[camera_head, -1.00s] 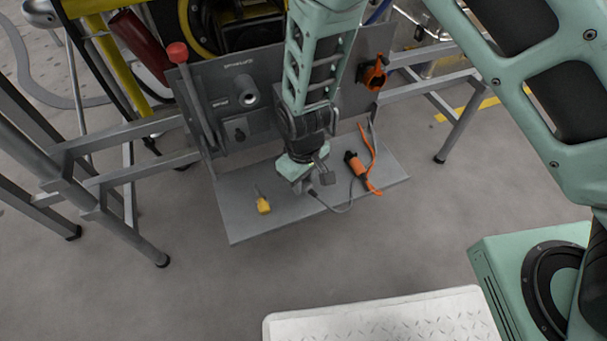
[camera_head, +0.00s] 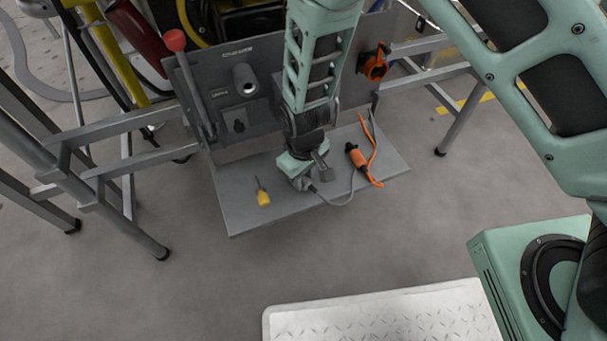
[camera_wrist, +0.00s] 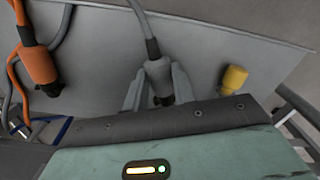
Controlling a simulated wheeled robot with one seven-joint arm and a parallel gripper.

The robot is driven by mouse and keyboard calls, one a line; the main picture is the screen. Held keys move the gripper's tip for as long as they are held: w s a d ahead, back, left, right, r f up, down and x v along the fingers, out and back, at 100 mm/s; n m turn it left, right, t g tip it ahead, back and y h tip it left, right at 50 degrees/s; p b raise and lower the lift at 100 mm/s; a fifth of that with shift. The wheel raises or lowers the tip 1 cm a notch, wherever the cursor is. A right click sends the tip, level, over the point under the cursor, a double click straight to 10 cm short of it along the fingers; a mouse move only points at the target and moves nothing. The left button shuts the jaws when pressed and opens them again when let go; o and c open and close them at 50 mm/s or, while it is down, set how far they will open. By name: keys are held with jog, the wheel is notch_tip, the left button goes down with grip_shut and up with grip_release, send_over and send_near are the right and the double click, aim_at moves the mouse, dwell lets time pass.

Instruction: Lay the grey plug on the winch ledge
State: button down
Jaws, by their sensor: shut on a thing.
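The winch ledge (camera_head: 240,222) is a flat grey shelf below an upright grey panel. My gripper (camera_wrist: 160,88) is shut on the grey plug (camera_wrist: 157,70), with one finger on each side of it. A grey cable runs from the plug's far end in the wrist view. In the head view my gripper (camera_head: 304,182) is low over the middle of the ledge, and the plug is mostly hidden by it. I cannot tell whether the plug touches the ledge.
An orange connector (camera_head: 356,159) with an orange cable lies on the ledge to the right. A yellow-handled screwdriver (camera_head: 263,197) lies to the left. The panel (camera_head: 215,80) behind carries a red-knobbed lever (camera_head: 175,42) and an orange socket (camera_head: 374,66). The ledge's front left is bare.

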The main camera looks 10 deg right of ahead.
jog(key=shift+f, duration=0.45)
dwell(0.4)
jog(key=c, duration=1.1)
grip_release()
jog(key=shift+o, duration=0.2)
notch_tip(320, 180, up, 17)
jog(key=p, duration=0.7)
jog(key=shift+r, duration=0.2)
